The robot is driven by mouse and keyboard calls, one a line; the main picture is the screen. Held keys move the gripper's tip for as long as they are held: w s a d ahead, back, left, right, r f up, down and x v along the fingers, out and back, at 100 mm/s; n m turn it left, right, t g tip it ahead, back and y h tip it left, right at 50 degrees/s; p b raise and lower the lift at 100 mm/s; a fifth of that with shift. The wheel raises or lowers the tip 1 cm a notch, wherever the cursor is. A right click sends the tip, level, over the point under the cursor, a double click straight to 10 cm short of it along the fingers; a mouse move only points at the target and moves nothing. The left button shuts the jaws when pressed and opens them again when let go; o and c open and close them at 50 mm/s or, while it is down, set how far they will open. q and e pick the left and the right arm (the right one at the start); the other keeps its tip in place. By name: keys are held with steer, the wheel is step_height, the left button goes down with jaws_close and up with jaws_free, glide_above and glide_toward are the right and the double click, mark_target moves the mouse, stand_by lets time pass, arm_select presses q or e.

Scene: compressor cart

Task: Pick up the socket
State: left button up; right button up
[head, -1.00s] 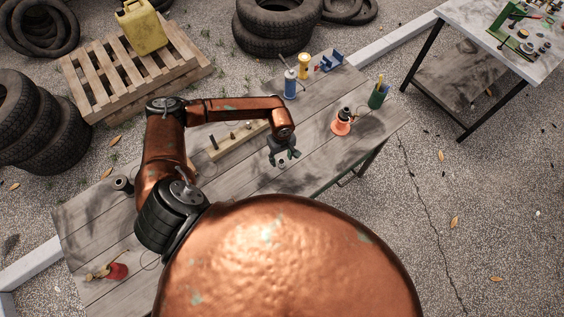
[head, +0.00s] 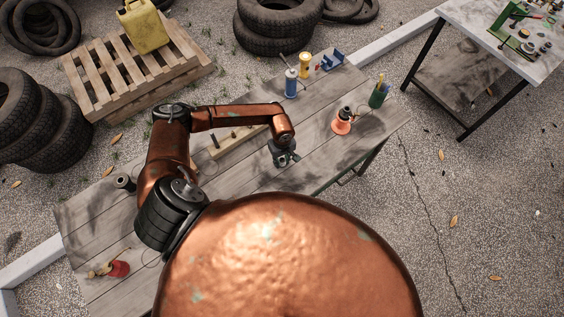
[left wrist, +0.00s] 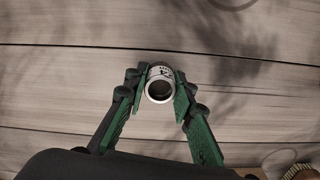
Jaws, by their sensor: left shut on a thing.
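The socket (left wrist: 160,82) is a short silver metal cylinder with a dark bore and dark markings around its side. In the left wrist view it sits between the two green fingertips of my left gripper (left wrist: 157,92), which is shut on it. In the head view my left gripper (head: 286,158) is low over the grey plank table (head: 330,165), and the socket is too small to make out there. I cannot tell whether the socket touches the table. My right gripper is not in view.
A red item (head: 119,269) lies near left.

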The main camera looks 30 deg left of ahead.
arm_select(q)
jaws_close()
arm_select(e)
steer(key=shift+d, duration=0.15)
arm_select(q)
steer(key=shift+r, duration=0.15)
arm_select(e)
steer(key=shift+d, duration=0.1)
arm_select(q)
steer(key=shift+w+r, duration=0.1)
steer(key=shift+r, duration=0.45)
steer(key=s+d+r+b, duration=0.2)
steer(key=s+d+r, duration=0.6)
steer(key=s+r, duration=0.3)
steer(key=shift+d+r, duration=0.35)
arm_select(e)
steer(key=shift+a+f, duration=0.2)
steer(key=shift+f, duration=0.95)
